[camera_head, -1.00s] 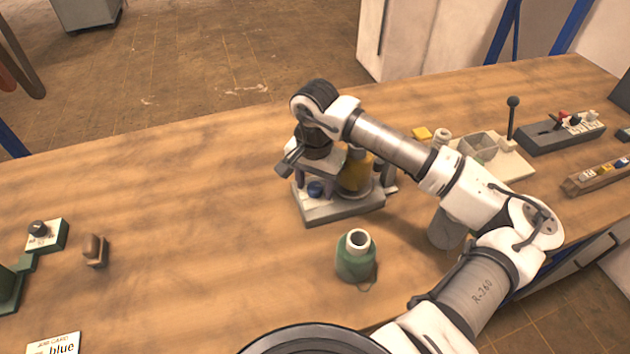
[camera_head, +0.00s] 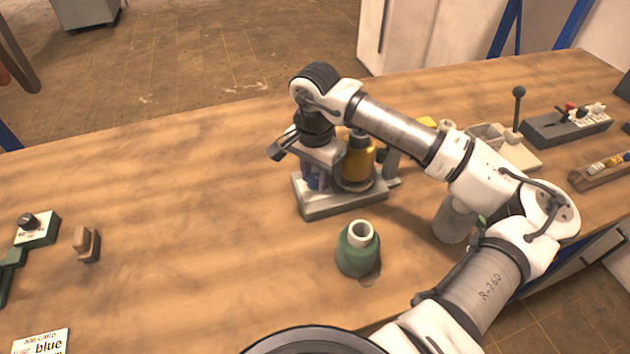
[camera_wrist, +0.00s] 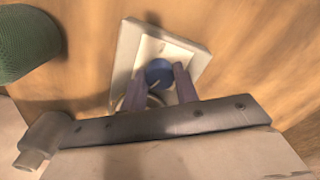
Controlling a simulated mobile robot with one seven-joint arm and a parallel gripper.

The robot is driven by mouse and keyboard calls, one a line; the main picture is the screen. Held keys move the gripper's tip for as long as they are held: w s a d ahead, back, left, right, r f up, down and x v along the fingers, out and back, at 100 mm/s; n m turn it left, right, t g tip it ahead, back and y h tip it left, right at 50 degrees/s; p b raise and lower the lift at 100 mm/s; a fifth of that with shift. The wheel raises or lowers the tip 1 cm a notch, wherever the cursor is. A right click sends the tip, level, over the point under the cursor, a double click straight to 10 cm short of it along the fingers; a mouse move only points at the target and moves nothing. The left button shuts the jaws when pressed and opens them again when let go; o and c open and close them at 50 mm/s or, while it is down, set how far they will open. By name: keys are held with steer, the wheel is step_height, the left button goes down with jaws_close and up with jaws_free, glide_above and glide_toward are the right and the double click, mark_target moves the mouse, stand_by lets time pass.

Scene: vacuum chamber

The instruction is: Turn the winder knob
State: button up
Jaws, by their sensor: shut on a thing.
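The winder is a small machine with a pale grey base (camera_head: 345,204) and a gold spool (camera_head: 358,160) standing on its right part. Its round blue knob (camera_wrist: 159,72) has a light mark on top and sits on a pale plate. My gripper (camera_wrist: 161,80) points down over the left part of the winder, with a purplish finger on either side of the knob, shut on it. In the head view, my gripper (camera_head: 312,180) and wrist hide most of the knob.
A green cone of thread (camera_head: 357,253) stands in front of the winder. A grey cylinder (camera_head: 452,222) is under my arm. A job card reading "blue" (camera_head: 42,343), a brown block (camera_head: 87,244) and a green box with a dial (camera_head: 37,230) are left. Open wood lies between.

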mark_target(315, 178)
steer(key=m+b, duration=0.3)
steer(key=b, duration=0.1)
steer(key=shift+f+m+b, duration=0.3)
steer(key=shift+m+b, duration=0.05)
steer(key=shift+m, duration=0.05)
steer(key=m+b, duration=0.3)
steer(key=shift+r+m, duration=0.1)
steer(key=shift+m, duration=0.2)
steer(key=m+b, duration=0.3)
steer(key=m, duration=0.1)
steer(key=shift+b, duration=0.3)
steer(key=shift+r+m+b, duration=0.2)
steer(key=shift+m+b, duration=0.65)
steer(key=shift+m, duration=0.95)
steer(key=o, duration=1)
steer(key=shift+r, duration=0.1)
step_height(315, 178, up, 14)
steer(key=shift+f, duration=0.15)
